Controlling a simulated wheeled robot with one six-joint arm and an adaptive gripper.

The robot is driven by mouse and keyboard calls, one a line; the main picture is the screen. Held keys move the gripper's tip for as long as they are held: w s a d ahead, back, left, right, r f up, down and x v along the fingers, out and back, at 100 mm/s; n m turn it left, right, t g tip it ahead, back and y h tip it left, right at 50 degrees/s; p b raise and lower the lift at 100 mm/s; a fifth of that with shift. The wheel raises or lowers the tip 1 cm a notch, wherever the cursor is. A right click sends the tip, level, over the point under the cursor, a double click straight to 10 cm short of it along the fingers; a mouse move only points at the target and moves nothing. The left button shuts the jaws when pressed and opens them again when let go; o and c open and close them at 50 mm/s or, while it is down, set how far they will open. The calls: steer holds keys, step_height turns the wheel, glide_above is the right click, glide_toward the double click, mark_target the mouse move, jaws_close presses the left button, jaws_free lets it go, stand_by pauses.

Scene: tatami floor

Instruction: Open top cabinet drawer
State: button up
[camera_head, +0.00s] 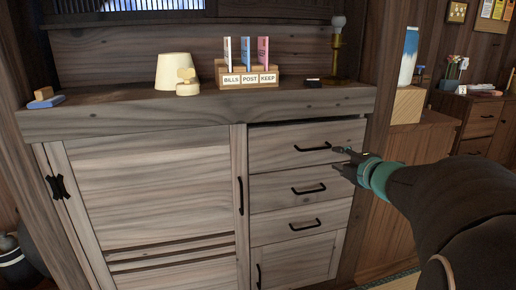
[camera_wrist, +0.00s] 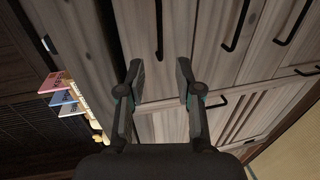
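The wooden cabinet has a column of drawers on its right side. The top drawer (camera_head: 275,151) looks closed, with a dark bar handle (camera_head: 313,147) on its front. My gripper (camera_head: 339,160) is at the right of this handle, fingers apart and empty. In the wrist view, my gripper (camera_wrist: 159,67) is open, and the top drawer's handle (camera_wrist: 159,30) lies beyond the fingertips, in line with the gap between them. I see no contact with the handle. The second drawer's handle (camera_wrist: 237,25) is to the right in that view.
The cabinet top (camera_head: 130,115) overhangs the drawers. On it stand a card holder (camera_head: 249,75), a cream lamp (camera_head: 174,72) and a brass stand (camera_head: 336,55). A lower drawer handle (camera_head: 304,224) and door handles stick out below and left. A wooden post is right of the drawers.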

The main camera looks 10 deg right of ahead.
mark_target(317, 149)
steer(key=b+x, duration=0.1)
steer(key=x, duration=1.2)
steer(key=shift+w, duration=0.2)
jaws_close()
